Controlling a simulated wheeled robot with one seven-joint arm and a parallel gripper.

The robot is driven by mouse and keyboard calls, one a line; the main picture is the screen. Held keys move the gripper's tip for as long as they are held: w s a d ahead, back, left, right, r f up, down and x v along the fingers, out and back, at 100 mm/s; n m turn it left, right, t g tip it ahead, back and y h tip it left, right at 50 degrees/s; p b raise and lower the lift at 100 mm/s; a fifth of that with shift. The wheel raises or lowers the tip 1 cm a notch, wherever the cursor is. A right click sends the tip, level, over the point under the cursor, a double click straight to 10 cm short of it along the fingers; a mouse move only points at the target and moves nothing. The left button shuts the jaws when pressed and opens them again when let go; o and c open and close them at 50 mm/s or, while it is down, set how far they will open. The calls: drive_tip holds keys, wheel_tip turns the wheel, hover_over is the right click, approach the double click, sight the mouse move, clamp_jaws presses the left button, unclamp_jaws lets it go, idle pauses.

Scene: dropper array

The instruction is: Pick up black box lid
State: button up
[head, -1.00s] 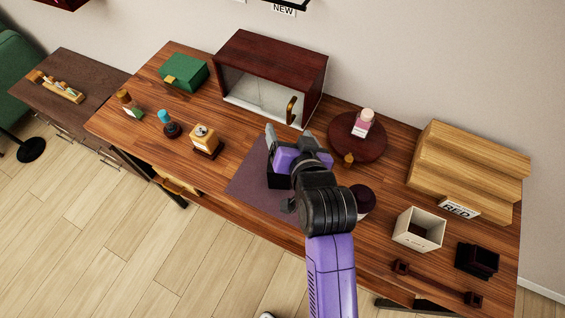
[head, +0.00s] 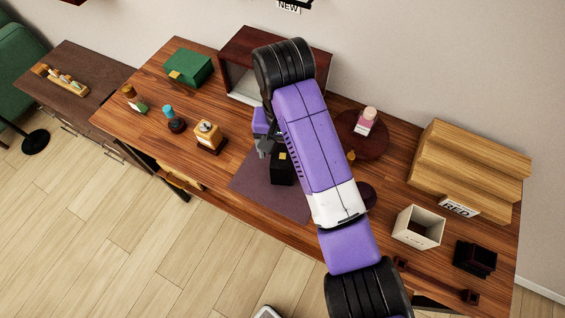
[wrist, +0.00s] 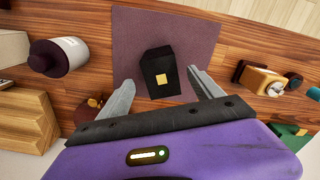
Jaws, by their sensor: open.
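The black box (head: 283,170) stands on the purple mat, partly hidden behind my arm in the head view. In the wrist view the black box lid (wrist: 157,62) faces the camera, with a gold square (wrist: 163,74) on it. I cannot tell the seam between lid and box. My gripper (wrist: 162,92) is open, with one grey finger on each side of the box in the picture and clear space between. It holds nothing. In the head view my gripper (head: 265,146) is mostly hidden by my arm, just behind the box.
The purple mat (head: 262,193) lies at the table's front. A dark red cabinet (head: 236,50) stands behind. A bell-like wooden block (head: 208,138) is left. A round stand (head: 374,142), a white open box (head: 418,228) and wooden steps (head: 465,165) are right. A dark-capped bottle (wrist: 62,56) is near.

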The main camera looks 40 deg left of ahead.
sight(283, 157)
drive_tip(key=shift+f, duration=0.9)
drive_tip(key=shift+w+a+f+p, duration=0.1)
drive_tip(key=shift+f+p, duration=0.15)
drive_tip(key=shift+f, duration=1)
drive_tip(key=shift+w+a+f+p, duration=0.1)
drive_tip(key=shift+f+p, duration=0.1)
drive_tip(key=shift+f, duration=1)
drive_tip(key=c, duration=1.4)
